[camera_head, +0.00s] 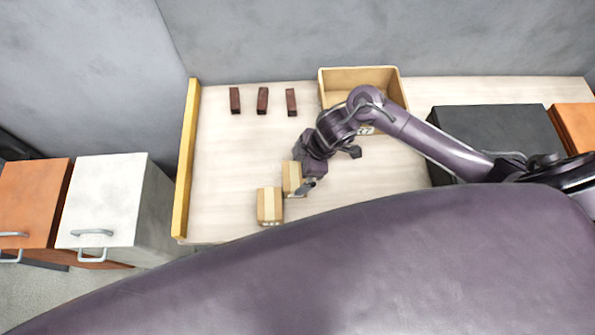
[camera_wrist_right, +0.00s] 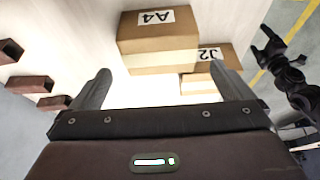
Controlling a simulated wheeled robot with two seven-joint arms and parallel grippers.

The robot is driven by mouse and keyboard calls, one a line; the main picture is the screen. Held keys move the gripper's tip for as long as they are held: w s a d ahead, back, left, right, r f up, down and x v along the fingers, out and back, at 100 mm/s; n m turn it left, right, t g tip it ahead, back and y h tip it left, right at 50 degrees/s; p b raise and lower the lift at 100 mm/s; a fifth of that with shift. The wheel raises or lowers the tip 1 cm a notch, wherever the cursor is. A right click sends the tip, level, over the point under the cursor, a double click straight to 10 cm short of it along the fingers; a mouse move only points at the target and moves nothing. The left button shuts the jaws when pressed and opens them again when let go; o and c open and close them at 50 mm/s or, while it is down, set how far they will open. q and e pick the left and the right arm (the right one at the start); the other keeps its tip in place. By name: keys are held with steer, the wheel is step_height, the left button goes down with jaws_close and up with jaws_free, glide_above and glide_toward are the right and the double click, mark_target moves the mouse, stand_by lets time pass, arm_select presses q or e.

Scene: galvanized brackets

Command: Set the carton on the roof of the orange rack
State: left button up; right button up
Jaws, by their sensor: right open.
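Two tan cartons stand side by side on the table: a nearer carton (camera_head: 270,206) and another carton (camera_head: 292,178) beside my right gripper (camera_head: 308,180). The right wrist view shows a carton marked A4 (camera_wrist_right: 150,42) beyond the open fingers of that gripper (camera_wrist_right: 162,85) and a carton marked J2 (camera_wrist_right: 222,58) beside it. Nothing is between the fingers. Orange furniture shows twice: a unit with handles (camera_head: 35,195) at the left and an orange top (camera_head: 575,125) at the far right. I cannot tell which is the rack. My left gripper is not clearly visible.
Three dark red brackets (camera_head: 262,100) lie at the back of the table (camera_head: 225,165). An open tan bin (camera_head: 360,75) stands behind my right arm. A dark box (camera_head: 500,130) is at the right. A yellow edge strip (camera_head: 186,160) and white cabinet (camera_head: 105,195) are at the left.

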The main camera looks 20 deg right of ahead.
mark_target(295, 175)
steer(key=x, duration=0.4)
steer(key=p+x, duration=0.1)
steer(key=x, duration=0.1)
steer(key=shift+d+f, duration=0.25)
steer(key=shift+f, duration=0.1)
steer(key=shift+a+f, duration=0.15)
steer(key=shift+f, duration=0.25)
arm_select(q)
steer(key=shift+s+r, duration=0.15)
steer(key=shift+r, duration=0.3)
arm_select(e)
steer(key=c, duration=1.1)
steer(key=shift+r, duration=0.15)
arm_select(q)
steer(key=shift+a+r+p, duration=0.1)
steer(key=shift+r+p, duration=0.6)
steer(key=shift+r, duration=0.05)
arm_select(e)
steer(key=shift+w+r, duration=0.1)
steer(key=shift+r, duration=9.8)
